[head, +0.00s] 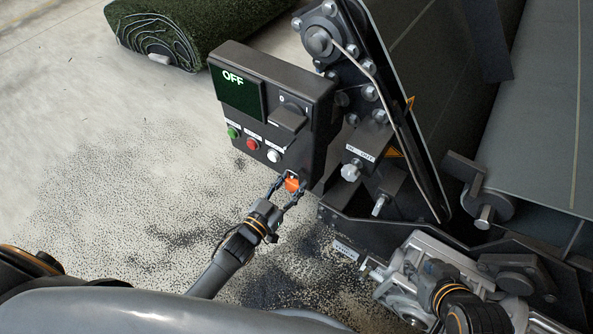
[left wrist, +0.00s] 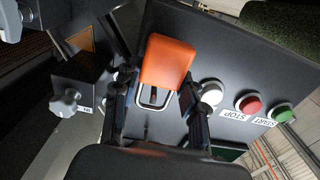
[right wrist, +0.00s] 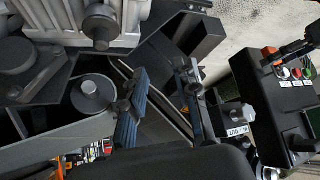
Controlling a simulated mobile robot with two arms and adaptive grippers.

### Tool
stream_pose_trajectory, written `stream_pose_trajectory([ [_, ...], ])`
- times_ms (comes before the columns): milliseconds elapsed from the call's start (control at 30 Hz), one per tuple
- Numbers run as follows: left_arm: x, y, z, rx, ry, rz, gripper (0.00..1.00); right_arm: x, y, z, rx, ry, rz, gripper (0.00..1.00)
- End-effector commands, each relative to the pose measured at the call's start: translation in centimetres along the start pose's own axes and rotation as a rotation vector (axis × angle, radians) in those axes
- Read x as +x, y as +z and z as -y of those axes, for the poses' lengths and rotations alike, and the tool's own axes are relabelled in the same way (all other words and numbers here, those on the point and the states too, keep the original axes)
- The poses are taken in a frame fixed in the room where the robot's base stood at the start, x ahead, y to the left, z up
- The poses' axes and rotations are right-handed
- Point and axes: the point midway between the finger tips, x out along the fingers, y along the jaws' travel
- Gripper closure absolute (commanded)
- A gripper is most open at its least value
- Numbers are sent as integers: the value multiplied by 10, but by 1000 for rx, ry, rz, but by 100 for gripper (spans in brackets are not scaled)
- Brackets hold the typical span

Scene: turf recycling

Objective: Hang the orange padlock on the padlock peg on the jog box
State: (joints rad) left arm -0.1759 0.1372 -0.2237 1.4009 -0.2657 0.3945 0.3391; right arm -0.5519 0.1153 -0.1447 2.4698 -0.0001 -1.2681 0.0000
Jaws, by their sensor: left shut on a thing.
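The orange padlock (head: 292,184) is at the lower right corner of the jog box (head: 265,105) in the head view. In the left wrist view the padlock's orange body (left wrist: 167,62) is close up, its metal shackle (left wrist: 155,97) toward the camera, in front of the box's dark face. My left gripper (head: 289,190) is shut on the padlock, a finger on each side. I cannot make out the padlock peg or tell whether the shackle touches it. My right gripper (right wrist: 163,88) is open and empty in the right wrist view, over dark machinery.
The jog box has an OFF screen, a rotary switch (head: 289,115) and green, red and white buttons. A conveyor frame with bolts and a knob (head: 350,171) stands right of it. A turf roll (head: 190,35) lies behind. The granule-strewn floor (head: 120,180) at left is open.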

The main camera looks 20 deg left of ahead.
Motion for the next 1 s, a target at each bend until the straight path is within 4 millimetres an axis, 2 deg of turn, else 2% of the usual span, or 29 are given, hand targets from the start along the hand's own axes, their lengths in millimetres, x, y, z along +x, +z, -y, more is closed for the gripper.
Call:
stream_pose_trajectory([
  [267,1,0,0,0,0,-1,92,1,0,0,-1,1,-3,70],
  [1000,7,4,0,0,0,-1,92,3,-20,1,-7,-2,-98,70],
])
